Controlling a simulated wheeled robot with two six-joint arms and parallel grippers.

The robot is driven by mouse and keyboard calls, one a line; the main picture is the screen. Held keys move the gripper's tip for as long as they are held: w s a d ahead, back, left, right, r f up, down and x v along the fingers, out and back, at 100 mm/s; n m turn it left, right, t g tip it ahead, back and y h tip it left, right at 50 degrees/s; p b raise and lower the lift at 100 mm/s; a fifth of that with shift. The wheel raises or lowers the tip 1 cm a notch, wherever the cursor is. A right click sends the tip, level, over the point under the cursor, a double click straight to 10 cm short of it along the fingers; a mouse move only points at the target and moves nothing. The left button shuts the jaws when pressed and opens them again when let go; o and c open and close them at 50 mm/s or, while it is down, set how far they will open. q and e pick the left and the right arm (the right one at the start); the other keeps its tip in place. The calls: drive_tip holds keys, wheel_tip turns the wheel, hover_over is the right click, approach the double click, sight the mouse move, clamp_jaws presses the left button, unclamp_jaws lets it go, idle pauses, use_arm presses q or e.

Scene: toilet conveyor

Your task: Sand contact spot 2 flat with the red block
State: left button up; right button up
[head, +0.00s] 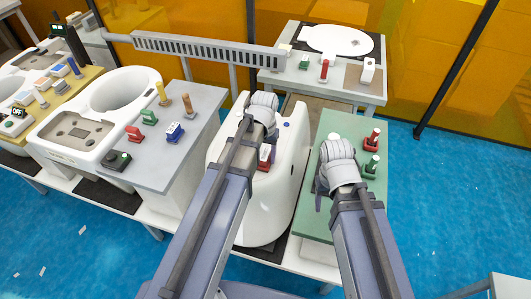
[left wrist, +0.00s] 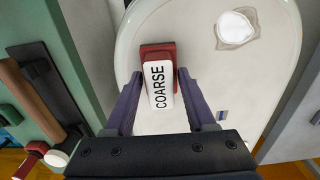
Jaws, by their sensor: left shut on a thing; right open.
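The red block (left wrist: 157,52) has a white face marked COARSE. My left gripper (left wrist: 158,90) is shut on it, one finger on each side, over the white toilet body. The block also shows below my left wrist in the head view (head: 265,153). The white toilet body (head: 270,205) stands on the conveyor in the middle. In the left wrist view a bright white patch with a greyish rim (left wrist: 237,28) lies on its surface, right of the block and apart from it. I cannot read any spot number. My right gripper (head: 322,190) is open over the green table, its fingers mostly hidden.
The green table (head: 312,215) on the right holds red and green handled blocks (head: 373,138). A grey table (head: 185,110) on the left holds several coloured tools. Another toilet (head: 95,110) stands further left. A back table (head: 325,85) carries a white seat (head: 325,40).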

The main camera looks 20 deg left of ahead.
use_arm(q)
drive_tip(key=shift+w, duration=0.15)
drive_tip(key=shift+w+f, duration=0.1)
drive_tip(key=shift+w, duration=1.55)
use_arm(e)
drive_tip(key=shift+f, duration=0.1)
use_arm(q)
drive_tip(key=shift+w+d, duration=0.1)
drive_tip(key=shift+w, duration=1.8)
drive_tip(key=shift+s, duration=0.1)
wheel_tip(320, 180, up, 6)
drive_tip(key=p, duration=0.5)
drive_tip(key=shift+p, duration=0.4)
use_arm(e)
wheel_tip(320, 180, up, 6)
